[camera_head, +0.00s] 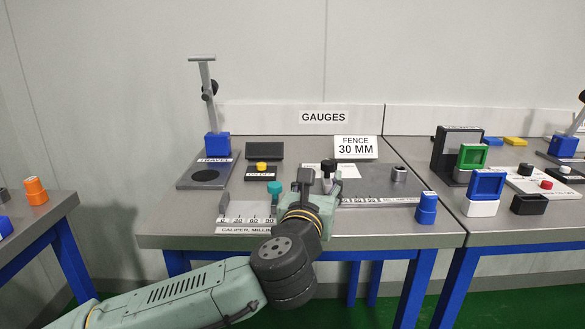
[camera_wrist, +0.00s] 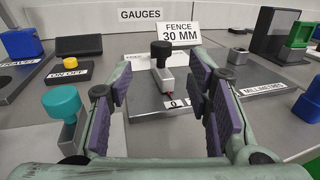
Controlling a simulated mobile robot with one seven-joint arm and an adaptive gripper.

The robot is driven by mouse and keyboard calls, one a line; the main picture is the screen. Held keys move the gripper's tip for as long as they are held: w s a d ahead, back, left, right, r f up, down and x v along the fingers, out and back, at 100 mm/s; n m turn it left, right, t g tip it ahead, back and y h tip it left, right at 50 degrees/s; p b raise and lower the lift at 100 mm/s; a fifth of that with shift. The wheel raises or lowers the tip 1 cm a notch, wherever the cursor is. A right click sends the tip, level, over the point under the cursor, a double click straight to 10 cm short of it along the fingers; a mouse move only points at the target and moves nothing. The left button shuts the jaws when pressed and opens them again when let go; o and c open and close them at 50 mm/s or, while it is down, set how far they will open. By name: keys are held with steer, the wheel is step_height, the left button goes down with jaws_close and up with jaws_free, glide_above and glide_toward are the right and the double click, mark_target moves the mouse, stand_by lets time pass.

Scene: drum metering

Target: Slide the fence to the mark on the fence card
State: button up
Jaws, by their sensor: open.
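The fence card (camera_head: 356,148) reads "FENCE 30 MM" and stands at the back of the gauge table; it also shows in the wrist view (camera_wrist: 179,35). The fence is a grey metal block (camera_wrist: 170,76) with a black knob (camera_wrist: 161,49) on top and a red pointer at its foot, near the 0 of a scale. In the head view the black knob (camera_head: 328,166) shows just behind my gripper (camera_head: 308,180), which hides part of the block. In the wrist view my gripper (camera_wrist: 160,88) is open, its purple pads on either side of the fence, apart from it.
A caliper with a teal knob (camera_wrist: 61,102) lies close on the left. A black box with a yellow button (camera_head: 261,167) and a blue-based stand (camera_head: 217,146) are further left. A metal cylinder (camera_head: 399,174) and blue object (camera_head: 427,208) stand right.

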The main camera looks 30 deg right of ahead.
mark_target(327, 166)
steer(key=p+x, duration=0.1)
steer(key=x, duration=0.9)
steer(key=shift+w+d, duration=0.2)
steer(key=shift+d, duration=0.15)
steer(key=shift+c, duration=0.2)
jaws_close()
